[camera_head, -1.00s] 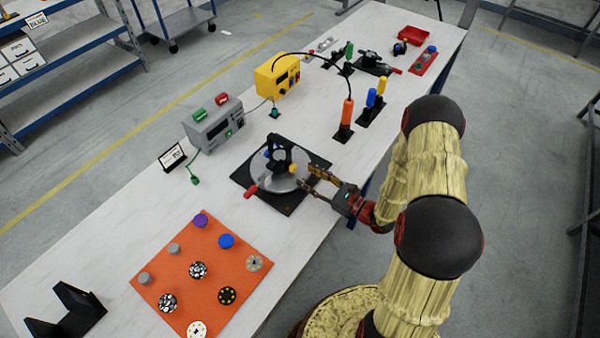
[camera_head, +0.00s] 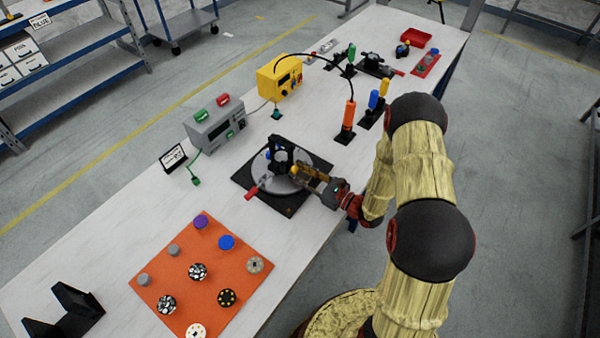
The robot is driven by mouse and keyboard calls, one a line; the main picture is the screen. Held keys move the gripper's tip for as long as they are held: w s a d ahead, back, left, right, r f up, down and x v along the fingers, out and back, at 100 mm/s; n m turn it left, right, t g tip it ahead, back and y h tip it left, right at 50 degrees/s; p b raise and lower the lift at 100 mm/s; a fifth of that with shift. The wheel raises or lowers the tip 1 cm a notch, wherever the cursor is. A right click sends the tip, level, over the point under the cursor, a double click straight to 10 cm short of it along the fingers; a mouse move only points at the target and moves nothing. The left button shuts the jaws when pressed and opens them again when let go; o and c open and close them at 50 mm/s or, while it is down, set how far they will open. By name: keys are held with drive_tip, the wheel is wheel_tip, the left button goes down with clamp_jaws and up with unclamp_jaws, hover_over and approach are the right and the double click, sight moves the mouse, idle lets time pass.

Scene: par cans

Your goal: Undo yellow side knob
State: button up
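The par can fixture is a grey disc (camera_head: 264,181) with a black yoke (camera_head: 280,155), on a black square base (camera_head: 290,208) on the bench. The yellow side knob (camera_head: 294,169) is at the right side of the yoke, small and partly covered by my fingers. My gripper (camera_head: 303,174) reaches in from the right, with its fingertips at the knob. Whether the fingers are closed on the knob is too small to tell. A blue knob (camera_head: 267,154) shows on the yoke's left side. A red handle (camera_head: 251,193) sticks out at the disc's lower left.
An orange mat (camera_head: 180,262) with several round pieces lies in front. A grey device (camera_head: 215,124) and a yellow device (camera_head: 279,77) stand behind the fixture. Orange (camera_head: 349,115) and blue (camera_head: 373,99) upright tools stand to the right.

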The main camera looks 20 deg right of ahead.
clamp_jaws()
drive_tip(key=shift+n, duration=0.3)
drive_tip(key=shift+n+b, duration=1.35)
drive_tip(key=shift+n, duration=1.45)
drive_tip(key=shift+o, duration=1.8)
unclamp_jaws()
drive_tip(key=shift+o, duration=0.5)
